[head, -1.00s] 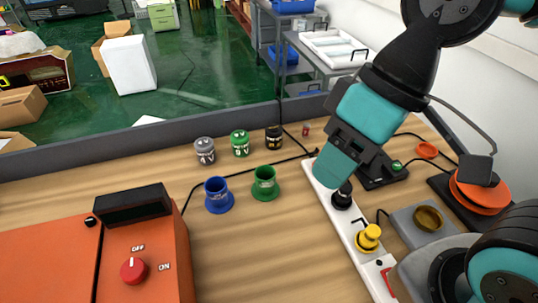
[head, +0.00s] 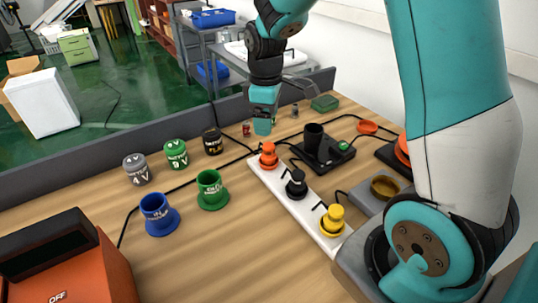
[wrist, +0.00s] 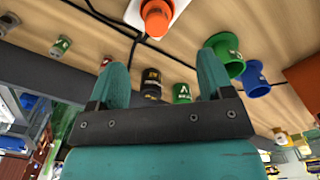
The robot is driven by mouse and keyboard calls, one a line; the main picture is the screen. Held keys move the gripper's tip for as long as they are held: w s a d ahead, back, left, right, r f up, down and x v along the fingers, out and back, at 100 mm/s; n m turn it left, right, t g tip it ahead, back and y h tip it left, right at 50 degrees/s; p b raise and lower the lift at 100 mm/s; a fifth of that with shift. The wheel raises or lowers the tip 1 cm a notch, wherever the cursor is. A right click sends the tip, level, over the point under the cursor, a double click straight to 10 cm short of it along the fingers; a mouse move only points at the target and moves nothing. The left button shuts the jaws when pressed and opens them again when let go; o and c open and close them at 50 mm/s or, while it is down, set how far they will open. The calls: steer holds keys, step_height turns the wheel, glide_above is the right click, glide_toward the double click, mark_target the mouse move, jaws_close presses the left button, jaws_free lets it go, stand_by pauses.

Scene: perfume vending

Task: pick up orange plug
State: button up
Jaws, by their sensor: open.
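The orange plug (head: 268,157) stands at the far end of the white power strip (head: 313,228). A black plug (head: 296,186) and a yellow plug (head: 333,217) stand nearer on the same strip. My gripper (head: 263,127) is above and just beyond the orange plug in the head view. In the wrist view the gripper (wrist: 161,72) has two teal fingers spread apart with nothing between them. There the orange plug (wrist: 157,18) shows at the top edge, ahead of the fingertips and apart from them.
Blue (head: 158,215) and green (head: 211,190) flanged cups stand left of the strip. Grey (head: 137,170), green (head: 176,155) and black (head: 212,142) labelled jars line the back. A black device (head: 322,150) sits right of the strip. Cables cross the table; a dark partition (head: 100,160) bounds it.

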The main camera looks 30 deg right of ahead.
mark_target(269, 145)
step_height(269, 145, down, 6)
steer(key=shift+r, duration=0.25)
steer(key=shift+d+f+p, duration=0.15)
steer(key=shift+f+p, duration=0.25)
steer(key=shift+f, duration=0.95)
steer(key=shift+d+f+p, duration=0.15)
steer(key=shift+f+p, duration=0.25)
steer(key=shift+f, duration=0.95)
steer(key=c, duration=1)
steer(key=shift+r, duration=0.1)
steer(key=shift+c, duration=0.2)
